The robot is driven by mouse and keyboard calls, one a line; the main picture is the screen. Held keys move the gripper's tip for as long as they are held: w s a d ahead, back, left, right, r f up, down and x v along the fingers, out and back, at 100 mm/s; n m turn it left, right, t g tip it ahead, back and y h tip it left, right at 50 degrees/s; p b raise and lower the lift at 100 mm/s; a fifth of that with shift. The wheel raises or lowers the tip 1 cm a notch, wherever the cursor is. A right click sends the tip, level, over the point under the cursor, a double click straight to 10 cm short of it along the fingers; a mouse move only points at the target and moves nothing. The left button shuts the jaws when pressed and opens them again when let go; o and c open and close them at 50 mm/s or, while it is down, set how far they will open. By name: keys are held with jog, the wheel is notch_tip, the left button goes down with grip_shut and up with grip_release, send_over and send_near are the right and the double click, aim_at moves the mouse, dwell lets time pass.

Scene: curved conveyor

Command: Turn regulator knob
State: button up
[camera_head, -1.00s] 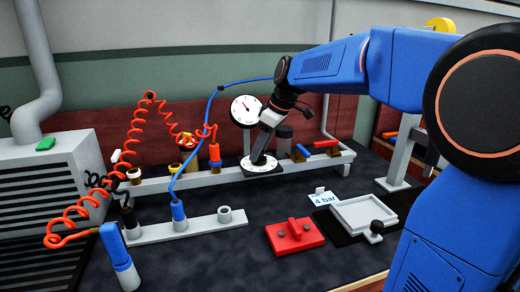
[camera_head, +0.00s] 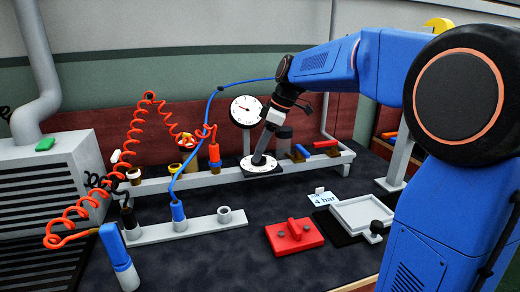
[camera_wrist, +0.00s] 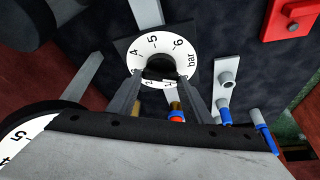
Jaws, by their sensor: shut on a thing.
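The regulator knob is a small dark knob (camera_wrist: 160,72) in the middle of a white dial ring (camera_wrist: 178,44) marked 4, 5, 6 and bar in the wrist view. In the head view, the dial (camera_head: 262,169) lies on a black plate at the grey rail, and the knob is hidden by my gripper. My gripper (camera_head: 262,157) points down onto the dial. Its two fingers (camera_wrist: 161,76) stand on either side of the knob and are shut on it. A round white gauge (camera_head: 246,111) with a dark needle stands behind. A card (camera_head: 324,199) reads "4 bar".
A grey rail (camera_head: 320,165) carries valves with orange and blue handles beside the dial. A coiled orange hose (camera_head: 140,130) and blue hose (camera_head: 196,135) rise at left. A red block (camera_head: 294,237) and grey tray (camera_head: 362,213) lie in front. Dark table is free at front centre.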

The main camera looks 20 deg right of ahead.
jog(key=o, duration=1.1)
jog(key=shift+c, duration=0.2)
jog(key=shift+r, duration=0.1)
jog(key=v, duration=1.7)
